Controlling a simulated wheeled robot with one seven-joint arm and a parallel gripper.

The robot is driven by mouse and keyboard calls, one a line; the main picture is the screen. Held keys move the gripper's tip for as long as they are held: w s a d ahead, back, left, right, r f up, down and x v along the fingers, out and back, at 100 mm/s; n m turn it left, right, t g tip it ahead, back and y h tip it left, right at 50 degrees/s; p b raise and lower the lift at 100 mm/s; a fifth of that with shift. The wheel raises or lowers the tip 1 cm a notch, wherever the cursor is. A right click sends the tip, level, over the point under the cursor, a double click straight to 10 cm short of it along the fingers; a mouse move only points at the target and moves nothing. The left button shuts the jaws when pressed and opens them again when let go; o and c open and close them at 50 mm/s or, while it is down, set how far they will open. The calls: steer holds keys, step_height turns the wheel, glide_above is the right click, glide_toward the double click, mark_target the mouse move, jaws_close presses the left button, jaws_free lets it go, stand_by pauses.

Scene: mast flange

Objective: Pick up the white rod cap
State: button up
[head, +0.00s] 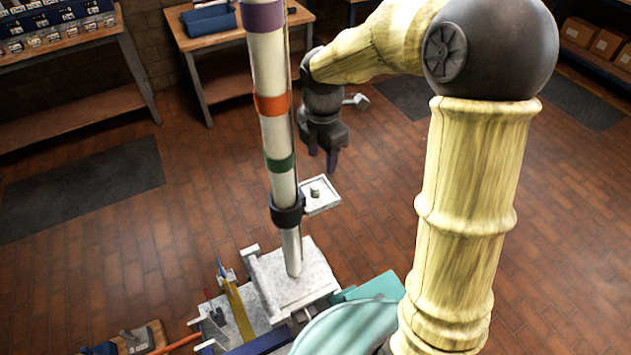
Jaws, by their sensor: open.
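A small grey-brown knob (315,192) stands on a small white plate (329,204) fixed to the side of the mast; it is too small to tell whether it is the white rod cap. I cannot make out any other white cap. My gripper (322,158) hangs fingers down, above and slightly right of the small plate in the picture. Its two dark fingers are apart, with nothing seen between them. The gap in depth between gripper and knob is hard to judge.
The white mast (277,130) with purple, orange and green bands stands close left of my gripper, held by a black collar (287,212). It rises from a pale block (312,288). Tools lie on a grey tray (215,335).

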mark_target(314, 186)
steer(key=n, duration=0.1)
steer(key=w+a+r+n, duration=0.1)
steer(key=w+r+n+p, duration=0.1)
steer(key=n, duration=0.1)
steer(key=shift+a+r, duration=0.25)
steer(key=shift+f, duration=0.1)
step_height(314, 186, down, 12)
steer(key=shift+p, duration=1)
steer(key=shift+w+f+p, duration=0.15)
steer(key=shift+f+p, duration=0.4)
steer(key=shift+f, duration=0.75)
steer(key=shift+w+f+p, duration=0.1)
steer(key=shift+f+p, duration=0.4)
steer(key=shift+f, duration=0.8)
